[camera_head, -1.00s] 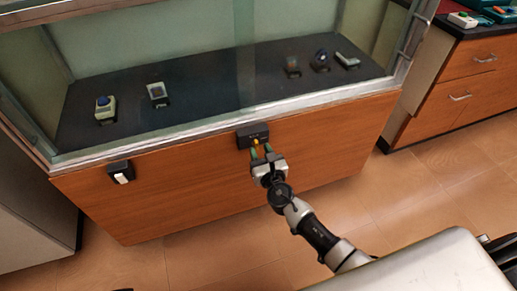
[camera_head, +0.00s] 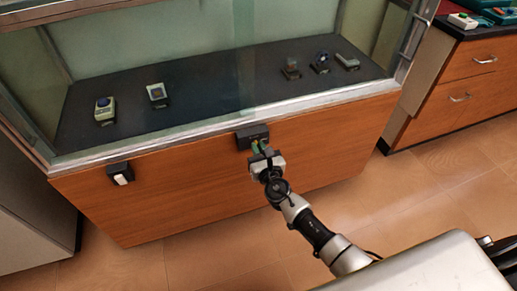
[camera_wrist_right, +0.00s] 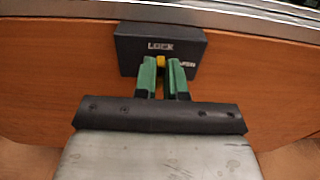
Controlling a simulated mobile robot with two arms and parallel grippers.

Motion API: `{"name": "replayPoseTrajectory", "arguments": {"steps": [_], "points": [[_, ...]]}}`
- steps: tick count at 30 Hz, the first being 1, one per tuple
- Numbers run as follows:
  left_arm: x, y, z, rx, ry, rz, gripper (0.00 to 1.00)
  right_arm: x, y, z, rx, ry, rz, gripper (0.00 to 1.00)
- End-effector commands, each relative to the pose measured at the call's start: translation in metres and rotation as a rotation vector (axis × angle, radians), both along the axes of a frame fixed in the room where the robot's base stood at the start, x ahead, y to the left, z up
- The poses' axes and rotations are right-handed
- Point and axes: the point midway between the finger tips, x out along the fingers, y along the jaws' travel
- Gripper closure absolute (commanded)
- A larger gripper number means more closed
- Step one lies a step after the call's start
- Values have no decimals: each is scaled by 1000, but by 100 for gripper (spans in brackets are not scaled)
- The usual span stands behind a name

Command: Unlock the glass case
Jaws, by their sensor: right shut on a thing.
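The glass case (camera_head: 200,55) stands on a brown wooden base. A dark lock box (camera_head: 252,133) is fixed to the front of the base, just under the glass. In the right wrist view the lock box (camera_wrist_right: 132,48) carries the word LOCK. My right gripper (camera_head: 260,148) is at the front of this box. Its green fingers (camera_wrist_right: 161,75) are shut on a small yellow part (camera_wrist_right: 160,61) at the box face. The fingers hide most of that part, so I cannot tell its full shape. My left gripper is not in view.
A second dark box with a white front (camera_head: 121,174) is on the base at the left. Several small devices stand on the black case floor (camera_head: 215,80). A wooden drawer cabinet (camera_head: 460,85) is at the right. The tiled floor (camera_head: 420,205) between is clear.

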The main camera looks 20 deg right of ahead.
Motion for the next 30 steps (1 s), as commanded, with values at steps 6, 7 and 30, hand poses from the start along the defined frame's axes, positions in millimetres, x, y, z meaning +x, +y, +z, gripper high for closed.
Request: {"name": "replayPoseTrajectory", "arguments": {"steps": [6,7,30], "points": [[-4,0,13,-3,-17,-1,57,0,-1,-2,69,2,0,100],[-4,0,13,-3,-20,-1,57,0,-1,-2,86,3,0,100],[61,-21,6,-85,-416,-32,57,0,-6,-5,778,25,0,100]]}}
